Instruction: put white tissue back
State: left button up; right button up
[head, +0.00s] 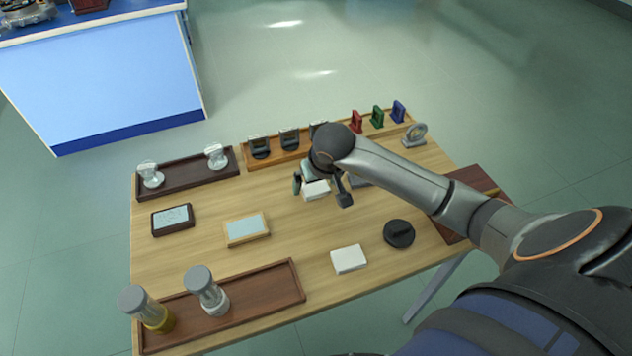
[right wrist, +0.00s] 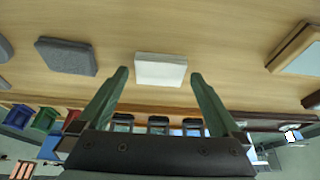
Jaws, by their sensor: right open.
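Two white, flat, square pads that look like tissue are on the wooden table. One white pad (head: 316,190) lies near the table's middle, under my right gripper, partly hidden by it. The other white pad (head: 348,259) lies nearer the front edge, apart from the gripper. My right gripper (head: 322,190) is open and empty, its fingers reaching down. In the right wrist view the near-middle pad (right wrist: 160,70) appears between the two fingertips (right wrist: 158,75), with a visible gap to each; I cannot tell the height above it. My left gripper is not in view.
A grey block (right wrist: 67,56) lies beside the pad. A black disc (head: 399,234) and two framed panels (head: 246,230) lie on the table. A wooden rack (head: 282,156) of several holders lines the back. A front tray (head: 262,292) holds two jars.

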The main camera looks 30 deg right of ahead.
jog(key=v, duration=1.2)
jog(key=shift+p, duration=0.3)
jog(key=shift+s+f, duration=0.1)
jog(key=shift+f, duration=0.05)
